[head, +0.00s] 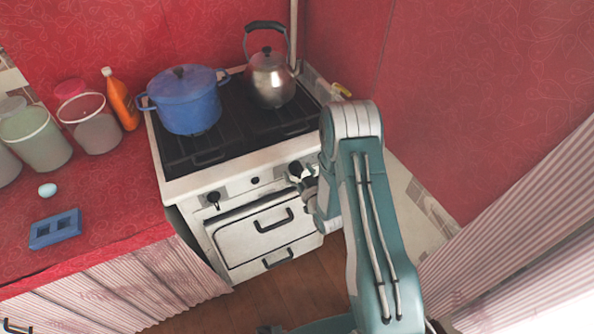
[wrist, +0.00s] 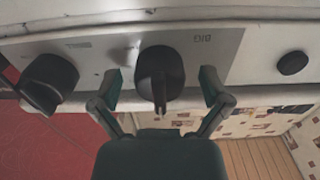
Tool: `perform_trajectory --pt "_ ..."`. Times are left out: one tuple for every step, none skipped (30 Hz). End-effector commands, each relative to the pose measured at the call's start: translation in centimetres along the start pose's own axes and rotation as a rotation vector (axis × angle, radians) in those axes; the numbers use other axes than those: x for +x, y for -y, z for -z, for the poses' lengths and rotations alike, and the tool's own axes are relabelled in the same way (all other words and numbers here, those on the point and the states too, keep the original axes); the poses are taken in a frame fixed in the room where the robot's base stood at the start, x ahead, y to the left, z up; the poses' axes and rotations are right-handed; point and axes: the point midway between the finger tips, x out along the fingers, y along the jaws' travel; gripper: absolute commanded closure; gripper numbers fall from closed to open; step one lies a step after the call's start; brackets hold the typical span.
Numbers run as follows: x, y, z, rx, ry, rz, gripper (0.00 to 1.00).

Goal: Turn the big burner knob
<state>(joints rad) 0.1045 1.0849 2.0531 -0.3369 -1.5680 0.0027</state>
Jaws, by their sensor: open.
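The big burner knob (wrist: 160,76) is black, with a raised ridge, and sits on a grey panel of the stove front in the wrist view. Lettering beside it seems to read BIG. My gripper (wrist: 160,92) is open, with one finger on each side of this knob and a visible gap on both sides. In the head view my gripper (head: 310,188) is at the right end of the stove front, by a dark knob (head: 296,169) that it partly hides.
On the stove top (head: 225,145) stand a blue pot (head: 188,103) and a steel kettle (head: 270,82). A red-covered counter (head: 110,215) lies to the left, with wooden floor (head: 235,305) below.

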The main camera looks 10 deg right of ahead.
Motion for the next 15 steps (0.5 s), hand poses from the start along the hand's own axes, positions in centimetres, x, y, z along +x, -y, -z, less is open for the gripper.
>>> perform_trajectory --pt "0.02 0.0 -0.01 0.0 0.0 0.0 0.04" --pt "0.01 0.01 -0.02 0.0 0.0 0.0 0.04" --pt "0.0 0.0 -0.02 0.0 0.0 0.0 0.04" --pt "0.0 0.01 -0.02 0.0 0.0 0.0 0.04" --pt "-0.01 0.01 -0.02 0.0 0.0 0.0 0.04" --pt "-0.01 0.01 -0.02 0.0 0.0 0.0 0.17" --pt "-0.01 0.01 -0.02 0.0 0.0 0.0 0.31" --pt "-0.02 0.01 -0.02 0.0 0.0 0.0 0.44" --pt "-0.02 0.01 -0.02 0.0 0.0 0.0 0.62" --pt "-0.02 0.01 -0.02 0.0 0.0 0.0 0.75" --pt "-0.02 0.02 -0.02 0.0 0.0 0.0 0.87" --pt "-0.01 0.02 -0.01 0.0 0.0 0.001 0.87" --pt "0.0 0.02 -0.01 0.0 0.0 0.001 0.87" --pt "0.01 0.02 -0.01 -0.001 0.0 0.001 0.87" --pt "0.02 0.02 0.0 -0.001 0.0 0.001 0.87"
